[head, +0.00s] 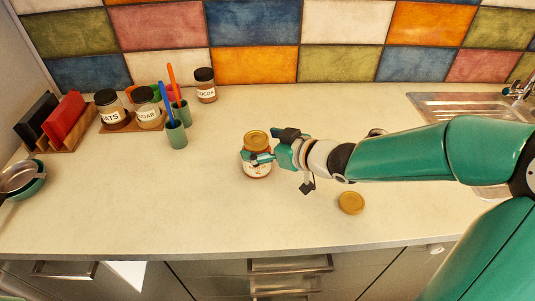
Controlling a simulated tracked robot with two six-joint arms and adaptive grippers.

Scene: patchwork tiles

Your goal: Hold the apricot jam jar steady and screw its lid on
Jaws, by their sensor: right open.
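The apricot jam jar (257,169) stands upright on the counter near the middle of the head view. It is glass with a pale label, and its top looks golden; I cannot tell whether that is jam or a cover. A round gold lid (351,203) lies flat on the counter to the right and nearer the front edge. My right gripper (262,157) reaches in from the right and is open, with its fingers at the jar's upper side. They partly cover the jar, and I cannot tell if they touch it. My left gripper is not in view.
At the back left are an oats jar (114,119), a sugar jar (149,116), a cocoa jar (206,92) and green cups (176,138) with utensils. A rack (70,138) and bowls (24,180) are far left. A sink (450,105) is right. The front middle counter is clear.

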